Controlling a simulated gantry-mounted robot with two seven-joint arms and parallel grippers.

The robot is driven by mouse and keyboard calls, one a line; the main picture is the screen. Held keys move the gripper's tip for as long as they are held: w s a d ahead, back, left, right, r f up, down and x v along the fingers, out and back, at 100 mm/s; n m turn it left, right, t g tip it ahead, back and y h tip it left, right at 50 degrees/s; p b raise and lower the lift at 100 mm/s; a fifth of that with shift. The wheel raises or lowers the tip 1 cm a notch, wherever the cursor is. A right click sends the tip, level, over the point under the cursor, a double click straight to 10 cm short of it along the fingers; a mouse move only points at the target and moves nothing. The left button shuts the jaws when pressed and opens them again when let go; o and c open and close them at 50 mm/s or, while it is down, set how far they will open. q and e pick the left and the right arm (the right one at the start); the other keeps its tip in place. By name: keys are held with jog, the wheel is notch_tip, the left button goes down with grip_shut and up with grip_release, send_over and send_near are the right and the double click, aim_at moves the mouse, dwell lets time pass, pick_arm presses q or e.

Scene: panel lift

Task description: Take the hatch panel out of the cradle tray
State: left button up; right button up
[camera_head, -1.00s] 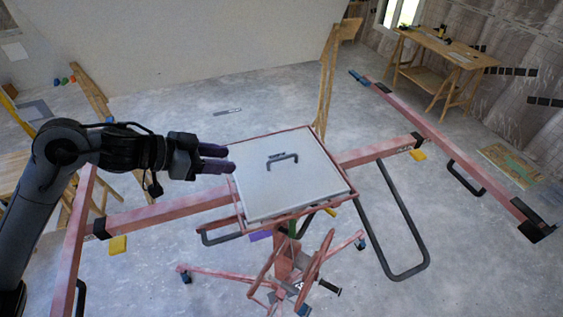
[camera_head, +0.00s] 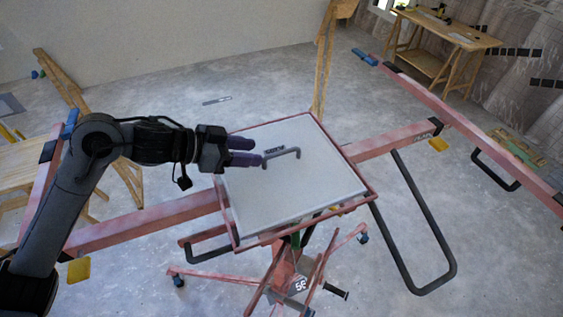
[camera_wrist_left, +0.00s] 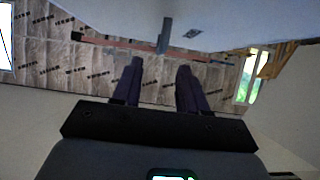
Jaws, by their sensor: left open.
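The hatch panel (camera_head: 290,195) is a flat pale grey square. It lies in the red-rimmed cradle tray (camera_head: 303,221) on top of the panel lift. A dark grey bar handle (camera_head: 283,157) stands up from the panel. My left gripper (camera_head: 257,151) is open and empty, just left of the handle and over the panel, its fingers pointing at the handle. In the left wrist view the gripper (camera_wrist_left: 159,67) has the handle (camera_wrist_left: 164,36) ahead, in line with the gap between its fingertips, with the panel (camera_wrist_left: 240,12) along the top. My right gripper is not in view.
The lift's long red beam (camera_head: 150,222) runs out to both sides of the tray. A black loop handle (camera_head: 432,287) hangs at the right. A wooden workbench (camera_head: 447,38) stands at the back right. The concrete floor behind the tray is mostly clear.

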aim_at(277, 153)
pick_arm(q)
jog(key=x, duration=0.2)
jog(key=shift+w+d, duration=0.1)
jog(key=shift+d, duration=0.2)
jog(key=p+x, duration=0.2)
jog(key=x, duration=0.1)
jog(key=shift+w+d+p, duration=0.25)
jog(key=shift+d+p, duration=0.1)
jog(key=shift+x, duration=0.75)
jog(key=shift+a+f, duration=0.1)
grip_shut()
jog(key=shift+r, duration=0.25)
